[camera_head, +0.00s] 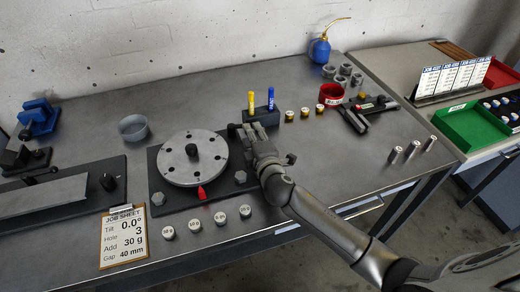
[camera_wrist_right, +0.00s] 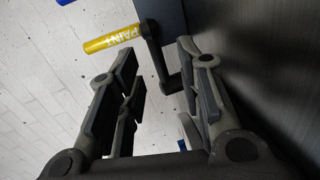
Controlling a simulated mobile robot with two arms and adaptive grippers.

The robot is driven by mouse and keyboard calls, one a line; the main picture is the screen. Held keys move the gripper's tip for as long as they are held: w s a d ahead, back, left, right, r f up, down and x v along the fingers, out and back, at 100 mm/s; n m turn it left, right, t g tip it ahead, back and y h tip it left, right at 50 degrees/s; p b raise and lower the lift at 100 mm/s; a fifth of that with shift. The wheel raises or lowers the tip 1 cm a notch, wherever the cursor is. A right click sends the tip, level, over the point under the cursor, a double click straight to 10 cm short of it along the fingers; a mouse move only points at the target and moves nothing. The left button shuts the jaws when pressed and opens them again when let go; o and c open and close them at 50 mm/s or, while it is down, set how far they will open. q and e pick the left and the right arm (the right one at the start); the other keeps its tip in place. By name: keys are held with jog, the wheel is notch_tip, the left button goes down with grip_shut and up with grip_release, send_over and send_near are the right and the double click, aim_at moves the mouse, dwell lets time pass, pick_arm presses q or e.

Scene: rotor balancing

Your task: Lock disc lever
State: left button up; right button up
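The grey rotor disc (camera_head: 192,158), with holes around a dark central hub, sits on a dark base plate (camera_head: 170,198). A red pointer (camera_head: 202,193) is at its front edge. My right gripper (camera_head: 250,132) is at the plate's right rear, beside the disc. In the wrist view, its fingers (camera_wrist_right: 155,72) are open. A black cranked lever (camera_wrist_right: 162,58) reaches down between the fingertips, nearer the right finger, with a gap on the left. In the head view, the gripper mostly hides the lever, and I cannot tell its setting. My left gripper is not in view.
A marker stand (camera_head: 262,117) with a yellow marker (camera_head: 251,102) and a blue marker is close behind the gripper; the yellow one also shows in the wrist view (camera_wrist_right: 112,40). Several weights stand in front of the plate. A job sheet (camera_head: 124,236) lies at the front left.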

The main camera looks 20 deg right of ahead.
jog(key=s, duration=0.3)
jog(key=s+r, duration=0.1)
jog(key=s, duration=0.5)
jog(key=shift+a+r, duration=0.15)
jog(key=shift+r, duration=0.2)
